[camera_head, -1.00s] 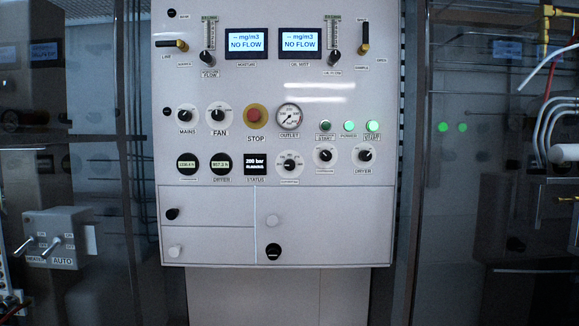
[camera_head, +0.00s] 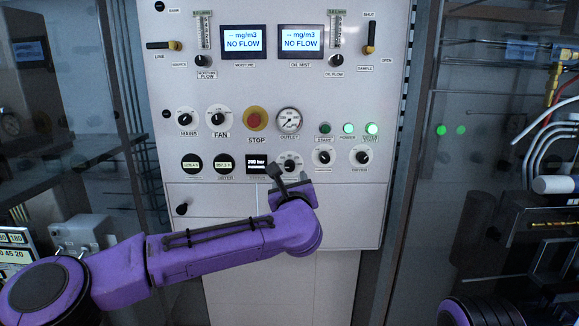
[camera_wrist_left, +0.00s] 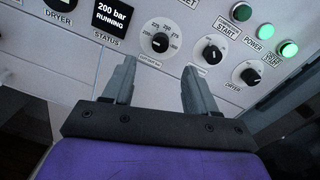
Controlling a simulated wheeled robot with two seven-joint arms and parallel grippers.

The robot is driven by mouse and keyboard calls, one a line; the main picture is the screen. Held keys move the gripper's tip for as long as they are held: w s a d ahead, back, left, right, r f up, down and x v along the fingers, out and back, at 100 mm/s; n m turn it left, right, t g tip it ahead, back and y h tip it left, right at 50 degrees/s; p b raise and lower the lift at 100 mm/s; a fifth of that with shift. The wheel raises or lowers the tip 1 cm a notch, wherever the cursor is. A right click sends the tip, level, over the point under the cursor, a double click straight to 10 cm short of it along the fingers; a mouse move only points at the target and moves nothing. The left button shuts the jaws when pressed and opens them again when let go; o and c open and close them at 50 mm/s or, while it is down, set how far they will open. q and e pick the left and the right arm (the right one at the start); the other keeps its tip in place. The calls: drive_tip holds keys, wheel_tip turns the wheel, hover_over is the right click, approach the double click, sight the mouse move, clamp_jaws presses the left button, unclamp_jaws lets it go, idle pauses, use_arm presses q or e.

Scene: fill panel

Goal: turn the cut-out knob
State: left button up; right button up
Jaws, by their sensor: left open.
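The cut-out knob (camera_head: 290,165) is a black knob on a round white dial in the lower control row, right of the black status display. In the left wrist view the knob (camera_wrist_left: 160,42) sits at upper centre, with numbers around it and a label too small to read surely. My left gripper (camera_head: 288,180) is in front of the panel just below this dial and partly covers its lower edge. In the wrist view its two fingers (camera_wrist_left: 159,70) are apart with nothing between them, and the knob appears beyond their tips. Contact with the panel cannot be told.
Two similar knobs (camera_head: 324,156) and (camera_head: 362,156) stand to the right. The status display (camera_head: 256,165) is close on the left. The red stop button (camera_head: 255,119) and pressure gauge (camera_head: 289,120) are above. Lit green buttons (camera_head: 371,128) are at upper right.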

sight(290, 168)
use_arm(q)
drive_tip(key=w+p, duration=0.5)
drive_tip(key=w, duration=0.4)
drive_tip(key=shift+w+p, duration=0.15)
drive_tip(key=shift+p, duration=0.15)
drive_tip(key=shift+w+f, duration=0.3)
drive_tip(key=shift+w, duration=0.15)
drive_tip(key=c, duration=1.1)
drive_tip(key=shift+o, duration=0.2)
